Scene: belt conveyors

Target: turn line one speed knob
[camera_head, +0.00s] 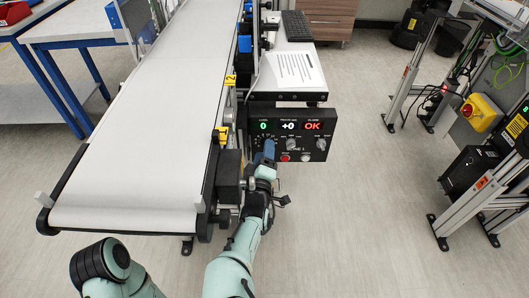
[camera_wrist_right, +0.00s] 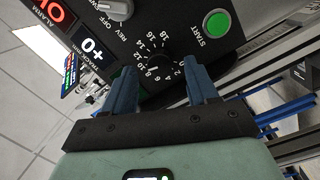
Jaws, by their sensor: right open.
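The dark control panel (camera_head: 312,145) stands beside the conveyor in the head view, with a green 0, a +0 and a red OK on its displays. In the right wrist view, a black speed knob (camera_wrist_right: 160,66) sits within a dial numbered 2 to 18. My right gripper (camera_wrist_right: 163,82) is open, with its blue fingers on either side of the knob; I cannot tell whether they touch it. In the head view, my right gripper (camera_head: 268,150) is at the panel's lower left and hides the knob. My left gripper is out of view.
A green START button (camera_wrist_right: 217,23) and a grey selector (camera_wrist_right: 116,9) flank the dial. The empty white conveyor belt (camera_head: 155,110) runs left of the panel. A paper sheet (camera_head: 295,69) lies above it. A metal frame (camera_head: 480,180) stands at right, with clear floor between.

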